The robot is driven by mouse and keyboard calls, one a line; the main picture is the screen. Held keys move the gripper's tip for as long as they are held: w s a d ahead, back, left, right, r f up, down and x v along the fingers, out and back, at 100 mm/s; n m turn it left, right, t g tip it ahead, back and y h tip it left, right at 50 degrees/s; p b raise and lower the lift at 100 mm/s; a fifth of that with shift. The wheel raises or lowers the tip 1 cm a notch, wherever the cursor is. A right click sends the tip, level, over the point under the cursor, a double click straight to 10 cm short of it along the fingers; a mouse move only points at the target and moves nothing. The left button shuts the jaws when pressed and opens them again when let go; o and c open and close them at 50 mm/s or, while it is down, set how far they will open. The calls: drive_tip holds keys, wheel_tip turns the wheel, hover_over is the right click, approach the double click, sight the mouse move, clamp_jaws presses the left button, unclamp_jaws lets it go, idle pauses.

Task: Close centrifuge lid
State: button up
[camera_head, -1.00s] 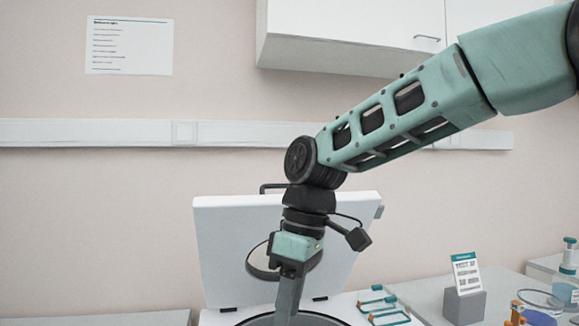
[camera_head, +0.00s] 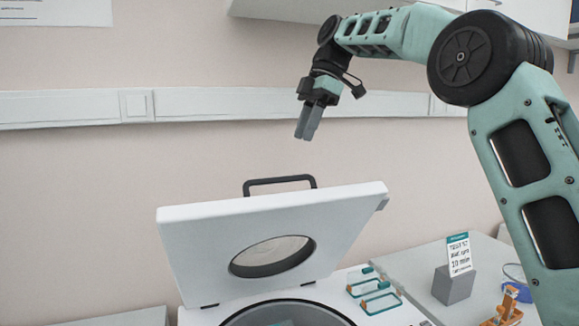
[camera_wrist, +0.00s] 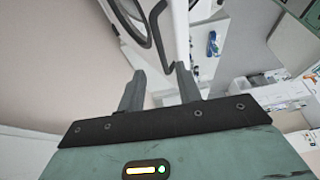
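The white centrifuge lid (camera_head: 200,240) stands raised and tilted on its hinge, with a round dark-rimmed window in it. A dark handle (camera_head: 280,180) sticks up past its top edge. Below is the centrifuge body (camera_head: 400,314), its round bowl (camera_head: 235,318) uncovered and cut off by the frame. My gripper (camera_head: 304,138) is above and behind the lid, fingers pointing down, apart from the handle. In the wrist view, my gripper (camera_wrist: 160,70) has its fingers spread with nothing between them; the handle (camera_wrist: 157,25) and lid (camera_wrist: 183,30) lie beyond the fingertips.
A card in a grey stand (camera_head: 456,285) and an orange item (camera_head: 508,308) are at the right on the bench. A wall rail (camera_head: 60,110) runs behind.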

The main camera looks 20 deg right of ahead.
drive_tip(key=x, duration=0.9)
drive_tip(key=shift+f+p, duration=0.2)
drive_tip(key=shift+p, duration=0.15)
clamp_jaws()
